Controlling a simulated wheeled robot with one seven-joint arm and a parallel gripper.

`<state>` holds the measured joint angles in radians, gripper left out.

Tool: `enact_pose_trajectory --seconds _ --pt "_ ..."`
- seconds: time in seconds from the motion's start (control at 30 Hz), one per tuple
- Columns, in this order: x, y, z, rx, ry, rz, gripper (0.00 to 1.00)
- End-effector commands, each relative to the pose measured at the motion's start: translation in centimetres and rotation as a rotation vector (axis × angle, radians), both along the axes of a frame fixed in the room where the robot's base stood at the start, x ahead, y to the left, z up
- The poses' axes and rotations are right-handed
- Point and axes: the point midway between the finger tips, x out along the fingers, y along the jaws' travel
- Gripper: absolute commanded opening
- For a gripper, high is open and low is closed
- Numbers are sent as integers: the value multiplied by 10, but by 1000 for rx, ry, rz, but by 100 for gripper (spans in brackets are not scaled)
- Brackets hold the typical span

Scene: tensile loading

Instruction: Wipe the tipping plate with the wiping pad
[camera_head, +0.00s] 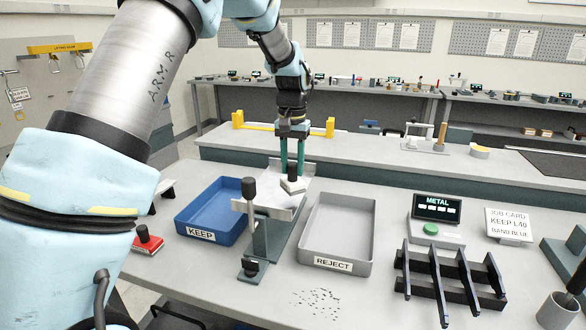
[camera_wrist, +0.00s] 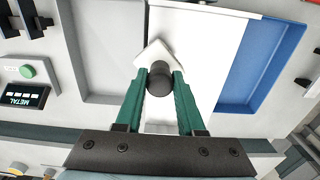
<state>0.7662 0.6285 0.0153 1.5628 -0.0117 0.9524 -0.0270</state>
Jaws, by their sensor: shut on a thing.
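The wiping pad (camera_head: 293,186) is a pale block with a round black knob on top. My gripper (camera_head: 292,168) is shut on the black knob, its green fingers on either side, pointing down. The pad also shows in the wrist view (camera_wrist: 152,53), with the dark knob between the fingertips (camera_wrist: 159,80). The tipping plate (camera_head: 272,199) is a light metal sheet on a grey stand between the two trays. The pad is over the plate; whether it touches is hard to tell. The plate fills the middle of the wrist view (camera_wrist: 200,45).
A blue KEEP tray (camera_head: 201,234) stands left of the plate and a grey REJECT tray (camera_head: 333,264) right; both look empty. A black lever (camera_head: 249,190) rises at the plate's front. Dark specks (camera_head: 317,301) lie on the table. A black rack (camera_head: 450,280) stands front right.

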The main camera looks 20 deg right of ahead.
Motion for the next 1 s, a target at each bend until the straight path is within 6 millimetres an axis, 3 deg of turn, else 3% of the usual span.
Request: enact_pose_trajectory --seconds 0.1,0.43,1.0 --pt "1 1 16 -1 -2 1 0" --pt "-1 6 40 -3 -3 2 0" --pt "-1 7 43 -1 -2 2 0"
